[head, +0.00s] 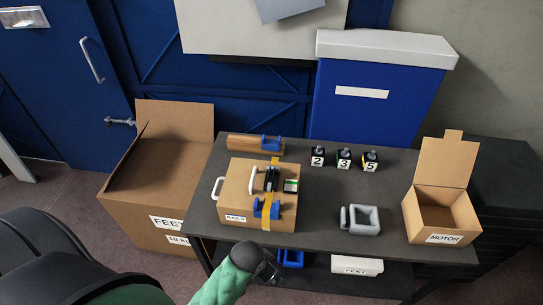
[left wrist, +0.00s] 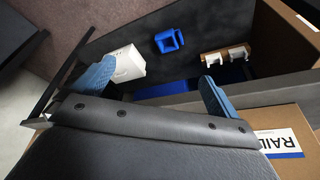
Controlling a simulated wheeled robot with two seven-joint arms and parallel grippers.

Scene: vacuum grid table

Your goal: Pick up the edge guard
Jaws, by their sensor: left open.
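Several blue pieces could be the edge guard; I cannot tell which is meant. One blue piece (head: 266,208) is at the front edge of the RAILS box (head: 236,193), by its yellow strap. Another blue piece (head: 271,142) is on the brown block behind. A blue item (head: 291,258) lies on the lower shelf. The left wrist view shows a blue hollow piece (left wrist: 170,40) on a dark surface. My left gripper (head: 266,271) is in front of the table, below the RAILS box. Its fingers (left wrist: 157,88) are apart with nothing seen held. My right gripper is not seen.
The dark table (head: 315,225) also bears a grey clamp-like part (head: 361,219), several numbered black pieces (head: 344,159) and an open MOTOR box (head: 440,212). A white FEET box (head: 357,265) is on the lower shelf. A large open carton (head: 150,215) stands left.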

